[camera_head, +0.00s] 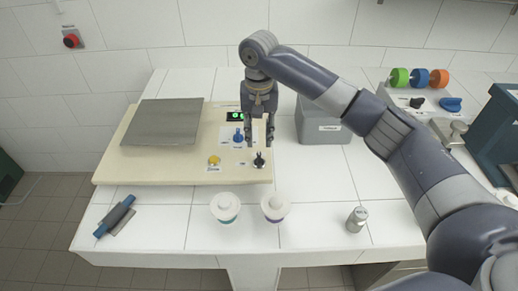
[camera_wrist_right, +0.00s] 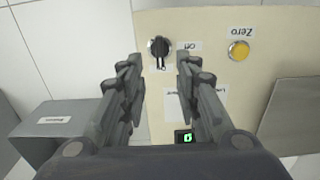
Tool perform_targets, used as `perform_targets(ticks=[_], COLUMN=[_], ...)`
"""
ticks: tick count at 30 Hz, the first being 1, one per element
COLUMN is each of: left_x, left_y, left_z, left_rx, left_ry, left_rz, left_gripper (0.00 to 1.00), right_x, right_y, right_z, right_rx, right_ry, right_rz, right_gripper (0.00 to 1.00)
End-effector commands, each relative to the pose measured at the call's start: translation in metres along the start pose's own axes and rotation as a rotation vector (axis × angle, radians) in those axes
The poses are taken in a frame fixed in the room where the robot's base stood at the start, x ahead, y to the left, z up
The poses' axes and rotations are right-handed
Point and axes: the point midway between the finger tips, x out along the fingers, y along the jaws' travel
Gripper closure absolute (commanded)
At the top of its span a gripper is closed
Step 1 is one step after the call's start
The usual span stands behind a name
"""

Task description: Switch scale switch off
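The scale switch is a black rotary knob (camera_head: 259,160) at the front right corner of the beige scale board (camera_head: 140,171). In the right wrist view the knob (camera_wrist_right: 159,47) shows ahead of the fingertips, with its pointer toward the label below it and an "Off" label (camera_wrist_right: 194,46) to its right. My right gripper (camera_head: 259,141) is open and empty, just behind and above the knob in the head view. In the right wrist view its fingers (camera_wrist_right: 160,64) are spread to either side of the knob's line, apparently not touching it. My left gripper is not in view.
A grey plate (camera_head: 165,122) covers the board's left. A grey box (camera_head: 323,127) stands right; two white-lidded cups (camera_head: 225,207) (camera_head: 274,207) stand in front.

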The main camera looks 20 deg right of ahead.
Motion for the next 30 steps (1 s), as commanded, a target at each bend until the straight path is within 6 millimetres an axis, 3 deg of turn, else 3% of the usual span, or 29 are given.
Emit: perform_targets(ticks=[6,12,24,25,29,30], left_x=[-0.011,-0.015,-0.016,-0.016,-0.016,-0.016], left_y=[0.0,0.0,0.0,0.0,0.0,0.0], left_z=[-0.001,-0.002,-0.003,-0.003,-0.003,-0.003], left_rx=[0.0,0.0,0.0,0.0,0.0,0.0], left_ry=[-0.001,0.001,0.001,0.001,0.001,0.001], left_rz=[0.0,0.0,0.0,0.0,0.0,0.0], left_gripper=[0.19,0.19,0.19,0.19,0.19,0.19], right_x=[0.042,0.07,0.08,0.08,0.08,0.08], right_y=[0.001,0.001,0.001,0.001,0.001,0.001], right_z=[0.0,0.0,0.0,0.0,0.0,0.0], right_rx=[0.002,0.001,0.0,0.0,0.0,0.0], right_ry=[-0.002,-0.001,0.001,0.001,0.001,0.001], right_rz=[0.004,0.002,0.001,0.001,0.001,0.001], right_gripper=[0.7,0.7,0.7,0.72,1.0,1.0])
